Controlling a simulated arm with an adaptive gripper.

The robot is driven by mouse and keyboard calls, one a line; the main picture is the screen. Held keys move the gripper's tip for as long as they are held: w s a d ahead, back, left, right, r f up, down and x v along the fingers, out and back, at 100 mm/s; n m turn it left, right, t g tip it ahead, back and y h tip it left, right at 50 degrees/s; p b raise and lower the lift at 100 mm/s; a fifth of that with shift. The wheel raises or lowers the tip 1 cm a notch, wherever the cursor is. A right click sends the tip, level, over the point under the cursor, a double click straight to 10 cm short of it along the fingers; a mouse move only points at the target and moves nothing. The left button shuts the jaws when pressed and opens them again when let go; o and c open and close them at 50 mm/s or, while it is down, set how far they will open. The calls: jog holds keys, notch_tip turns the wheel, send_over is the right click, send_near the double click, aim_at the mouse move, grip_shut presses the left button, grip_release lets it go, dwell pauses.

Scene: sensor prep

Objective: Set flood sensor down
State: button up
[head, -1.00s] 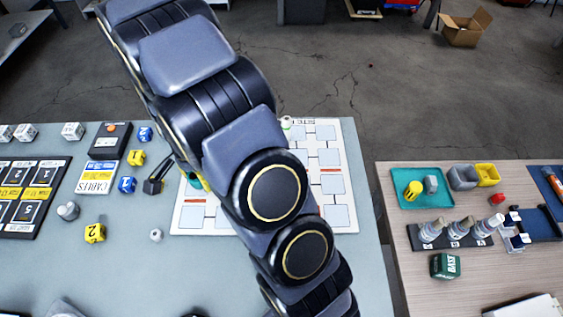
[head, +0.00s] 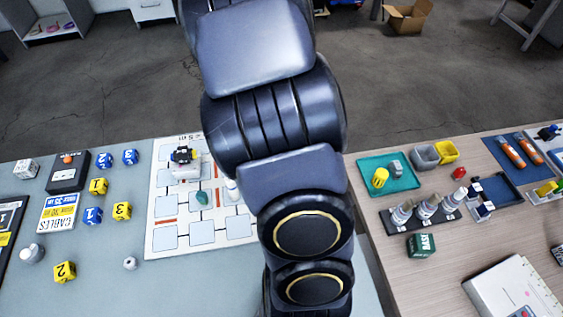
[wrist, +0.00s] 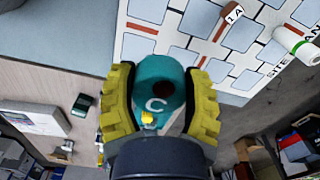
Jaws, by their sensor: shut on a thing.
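A rounded teal piece marked C (wrist: 158,88), with a dark round opening and a small yellow part at its lower end, sits between the yellow-padded fingers of my gripper (wrist: 166,98) in the wrist view. My gripper is shut on it; I take it to be the flood sensor. In the head view my own arm hides the gripper and this piece. The white site plan board (head: 232,232), with several pale squares and red bars, lies on the grey-blue table; it also shows in the wrist view (wrist: 190,15). The held piece appears just off the board's edge; its height is unclear.
On the board stand a white piece with a black top (head: 183,163) and a small teal piece (head: 202,198). A wooden table (head: 395,262) is at right, across a gap.

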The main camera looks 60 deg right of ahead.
jog(key=w+d+f, duration=0.2)
jog(key=d+f, duration=0.1)
jog(key=w+d+f, duration=0.3)
jog(key=d, duration=0.1)
jog(key=w+d+f, duration=0.3)
jog(key=shift+d+f, duration=0.35)
jog(key=shift+w+f, duration=0.1)
jog(key=shift+f, duration=1.5)
jog(key=shift+f, duration=0.1)
jog(key=o, duration=1.1)
